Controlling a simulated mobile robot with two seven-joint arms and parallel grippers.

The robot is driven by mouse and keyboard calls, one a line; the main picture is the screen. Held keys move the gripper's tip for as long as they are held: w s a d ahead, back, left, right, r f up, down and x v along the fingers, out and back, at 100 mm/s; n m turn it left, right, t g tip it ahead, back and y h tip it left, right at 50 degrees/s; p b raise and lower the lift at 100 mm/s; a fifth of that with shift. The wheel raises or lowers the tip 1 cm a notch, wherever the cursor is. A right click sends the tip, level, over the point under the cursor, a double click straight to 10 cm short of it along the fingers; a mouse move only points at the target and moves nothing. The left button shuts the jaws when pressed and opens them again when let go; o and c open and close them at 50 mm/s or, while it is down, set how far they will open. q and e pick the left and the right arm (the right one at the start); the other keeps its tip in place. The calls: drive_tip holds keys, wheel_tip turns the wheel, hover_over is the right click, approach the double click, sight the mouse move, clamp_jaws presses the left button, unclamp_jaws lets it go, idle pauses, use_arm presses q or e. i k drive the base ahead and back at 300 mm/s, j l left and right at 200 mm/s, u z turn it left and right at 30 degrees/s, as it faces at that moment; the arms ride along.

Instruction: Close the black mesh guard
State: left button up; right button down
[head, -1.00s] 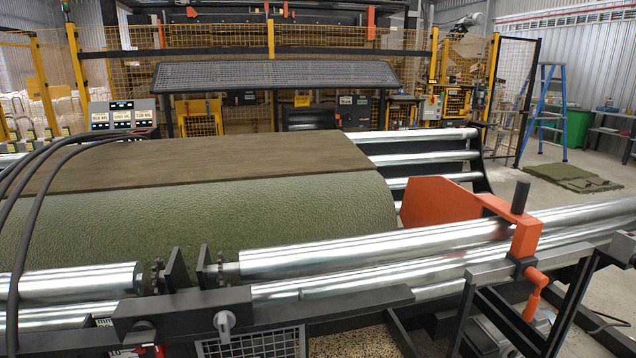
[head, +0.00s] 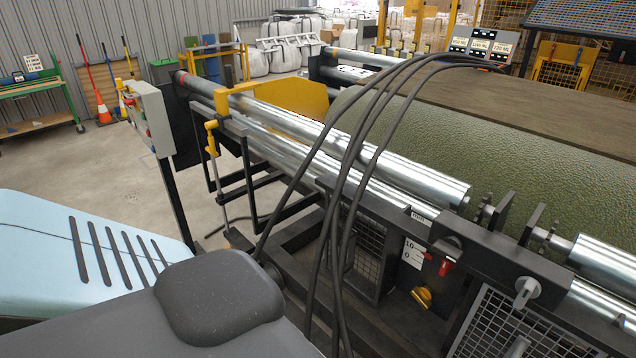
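A black mesh guard (head: 585,18) shows in part at the top right of the head view. It is a dark panel that stands out at a slant above the far side of the machine. Its right part is cut off by the picture edge, so I cannot see its full extent. Neither of my grippers is in view.
The green turf roll (head: 450,150) lies behind steel rollers (head: 400,160). Black hoses (head: 350,170) arch over the machine's near frame. A grey control box (head: 152,118) stands on a post at the left. Open floor (head: 90,170) lies beyond it.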

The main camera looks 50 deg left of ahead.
sight(351, 252)
drive_tip(key=u, duration=1.3)
